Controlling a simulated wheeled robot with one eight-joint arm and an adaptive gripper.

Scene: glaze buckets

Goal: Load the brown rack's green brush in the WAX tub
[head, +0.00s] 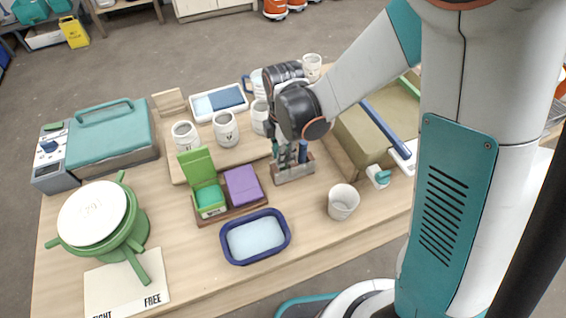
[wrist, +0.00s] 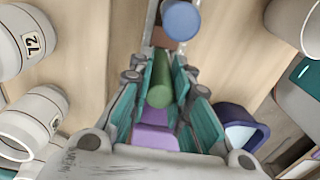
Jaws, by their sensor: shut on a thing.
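My gripper (head: 284,152) points down over the brown rack (head: 293,174). In the wrist view its teal fingers (wrist: 160,92) are closed around the green brush (wrist: 159,90), seen end-on. I cannot tell whether the brush's lower end is still in the rack. A blue brush (head: 303,152) stands at the rack's right side and shows just ahead of the fingers in the wrist view (wrist: 181,19). Pale tubs with small labels stand behind and left of the rack, among them a left one (head: 184,137) and a middle one (head: 226,130). I cannot read WAX on any.
A navy basin (head: 232,258), a purple block (head: 243,186) and an open green box (head: 196,165) stand in front and left. A white cup (head: 342,203) is to the right. A green pot (head: 130,232) and teal-lidded machine (head: 108,140) fill the left. Bare table lies around the basin.

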